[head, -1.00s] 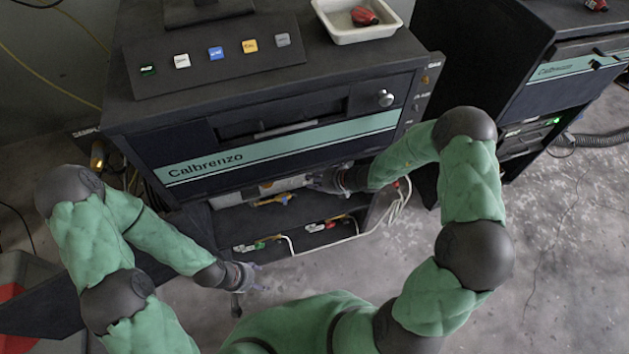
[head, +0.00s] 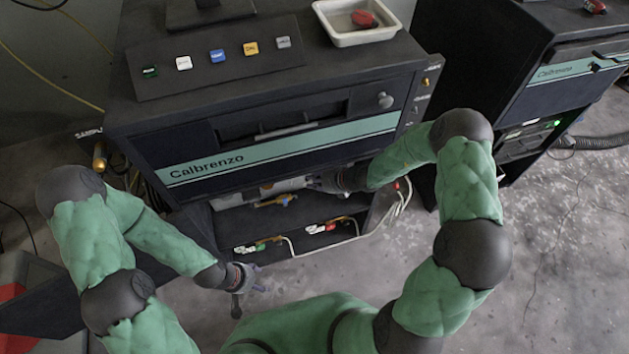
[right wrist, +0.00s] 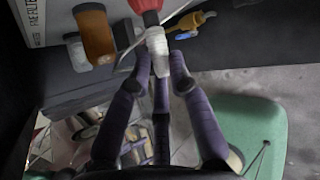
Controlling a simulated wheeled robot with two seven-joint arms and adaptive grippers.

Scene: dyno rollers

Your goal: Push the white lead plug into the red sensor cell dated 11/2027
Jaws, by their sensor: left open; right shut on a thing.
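In the right wrist view a white plug (right wrist: 157,42) is between the fingertips of my right gripper (right wrist: 160,66), which is shut on it. The plug's far end meets the lower end of a red sensor cell (right wrist: 146,6), cut off by the top edge of the picture. I cannot tell how deep the plug sits, and no date is legible on the cell. In the head view my right gripper (head: 317,183) reaches under the cabinet's front, and the plug is hidden there. My left gripper (head: 254,279) is open and empty, low in front of the cabinet.
A yellow fitting with a blue part (head: 284,200) hangs beside the work spot. An orange-brown cylinder (right wrist: 94,34) is left of the plug. A white tray (head: 350,38) holding a red piece stands on top.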

